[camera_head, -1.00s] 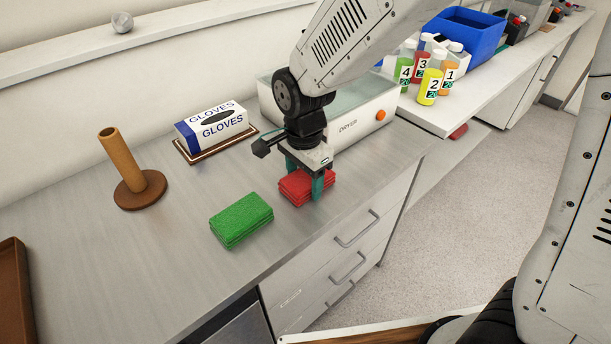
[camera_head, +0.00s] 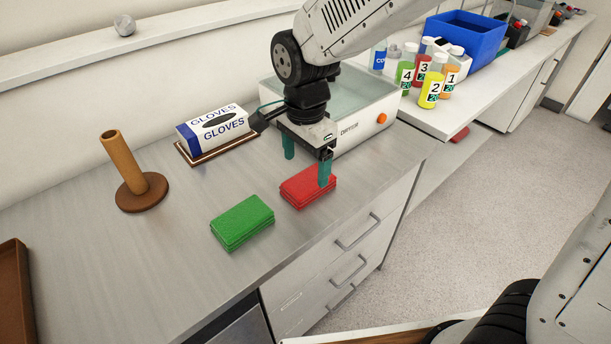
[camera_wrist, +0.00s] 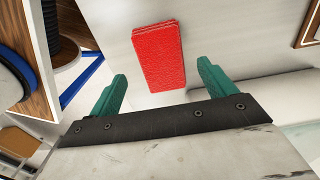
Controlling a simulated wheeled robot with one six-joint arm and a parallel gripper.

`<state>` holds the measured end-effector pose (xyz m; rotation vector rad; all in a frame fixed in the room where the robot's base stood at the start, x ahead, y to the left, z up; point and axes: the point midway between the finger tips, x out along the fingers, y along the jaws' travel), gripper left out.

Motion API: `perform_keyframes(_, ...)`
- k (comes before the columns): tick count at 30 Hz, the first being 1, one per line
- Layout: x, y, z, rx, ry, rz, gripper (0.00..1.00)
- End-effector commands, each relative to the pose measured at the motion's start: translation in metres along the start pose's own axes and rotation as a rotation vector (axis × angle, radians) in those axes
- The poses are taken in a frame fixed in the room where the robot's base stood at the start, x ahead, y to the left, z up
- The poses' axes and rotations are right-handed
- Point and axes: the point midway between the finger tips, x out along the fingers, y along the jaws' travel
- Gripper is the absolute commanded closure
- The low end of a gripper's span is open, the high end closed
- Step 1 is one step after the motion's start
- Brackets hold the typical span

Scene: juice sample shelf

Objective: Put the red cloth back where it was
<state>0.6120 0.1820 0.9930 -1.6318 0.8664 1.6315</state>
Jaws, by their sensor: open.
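The red cloth (camera_head: 304,187) lies folded on the grey counter, to the right of the folded green cloth (camera_head: 242,222) and in front of the dryer. It also shows in the wrist view (camera_wrist: 159,56), flat on the counter beyond the fingertips. My gripper (camera_head: 307,165) is open and empty, just above and behind the red cloth, its green fingers spread. In the head view one finger overlaps the cloth's right part. In the wrist view the two fingers (camera_wrist: 164,85) are apart with nothing between them.
The dryer (camera_head: 350,135) stands close behind my gripper. A glove box (camera_head: 213,130) on a brown-edged mat and a brown post on a round base (camera_head: 141,190) stand to the left. Numbered bottles (camera_head: 430,88) and a blue bin (camera_head: 466,38) are at the back right.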

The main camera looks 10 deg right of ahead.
Motion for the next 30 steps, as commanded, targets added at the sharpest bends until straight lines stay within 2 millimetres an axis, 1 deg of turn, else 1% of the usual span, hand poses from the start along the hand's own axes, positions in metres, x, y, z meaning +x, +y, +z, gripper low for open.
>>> perform_keyframes(1,-0.013,-0.001,0.000,0.000,0.000,-0.005,0.17)
perform_keyframes(3,-0.027,-0.001,0.000,0.000,0.000,-0.004,0.17)
perform_keyframes(6,-0.043,0.000,0.000,0.000,0.000,-0.003,0.17)
perform_keyframes(9,-0.054,0.000,0.000,0.000,0.000,-0.002,0.17)
perform_keyframes(13,-0.061,0.000,0.000,0.000,0.000,0.000,0.17)
perform_keyframes(18,-0.062,0.001,0.000,-0.001,0.000,0.000,0.17)
perform_keyframes(20,-0.064,0.004,-0.003,-0.011,0.000,-0.002,0.17)
perform_keyframes(23,-0.075,0.022,-0.017,-0.068,0.003,-0.014,0.17)
perform_keyframes(25,-0.087,0.047,-0.032,-0.145,0.007,-0.024,0.17)
perform_keyframes(26,-0.093,0.060,-0.038,-0.188,0.010,-0.030,0.17)
perform_keyframes(27,-0.100,0.080,-0.047,-0.248,0.015,-0.038,0.17)
perform_keyframes(29,-0.108,0.111,-0.059,-0.347,0.025,-0.048,0.17)
perform_keyframes(30,-0.112,0.132,-0.065,-0.416,0.032,-0.052,0.17)
